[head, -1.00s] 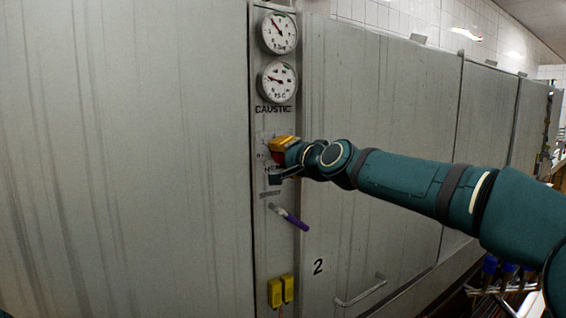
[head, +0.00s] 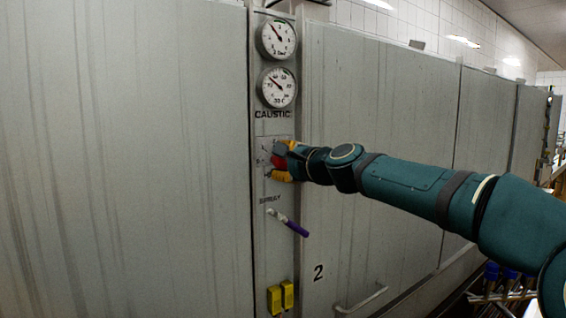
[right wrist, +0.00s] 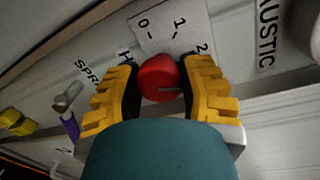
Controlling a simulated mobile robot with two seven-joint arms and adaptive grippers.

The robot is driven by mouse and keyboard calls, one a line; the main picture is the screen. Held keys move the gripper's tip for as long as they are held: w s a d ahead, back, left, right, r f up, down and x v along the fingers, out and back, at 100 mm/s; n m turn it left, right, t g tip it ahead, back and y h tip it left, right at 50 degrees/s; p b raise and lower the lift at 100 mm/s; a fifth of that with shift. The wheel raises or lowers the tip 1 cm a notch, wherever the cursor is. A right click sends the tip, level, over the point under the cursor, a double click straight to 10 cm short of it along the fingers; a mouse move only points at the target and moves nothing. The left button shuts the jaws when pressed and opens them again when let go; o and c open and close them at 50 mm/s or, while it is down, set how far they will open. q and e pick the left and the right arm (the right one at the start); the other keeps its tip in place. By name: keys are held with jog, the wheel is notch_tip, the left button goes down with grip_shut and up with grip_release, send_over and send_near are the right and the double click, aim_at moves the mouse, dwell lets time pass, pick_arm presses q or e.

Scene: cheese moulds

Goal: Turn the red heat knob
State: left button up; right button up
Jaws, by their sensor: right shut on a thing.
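The red heat knob (head: 278,160) sits on the narrow panel strip below the word CAUSTIC. It shows clearly in the right wrist view (right wrist: 160,78), round and red with a dark line on its face, beside a white scale plate (right wrist: 172,28) with 0, 1 and 2 marks. My right gripper (head: 280,161) is at the knob, its yellow-padded fingers on either side of it. In the right wrist view the right gripper (right wrist: 160,85) is shut on the knob. Part of the knob is hidden by the fingers in the head view. My left gripper is not in view.
Two round dials (head: 277,37) are above the knob. A lever with a purple handle (head: 294,227) sticks out below it. Yellow switches (head: 281,297) sit lower on the strip. Flat grey metal panels (head: 130,160) lie to both sides.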

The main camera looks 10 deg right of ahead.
jog(key=shift+a, duration=0.1)
dwell(0.4)
jog(key=o, duration=1.2)
jog(key=shift+s+d, duration=0.25)
jog(key=v, duration=1.1)
jog(key=shift+s, duration=0.2)
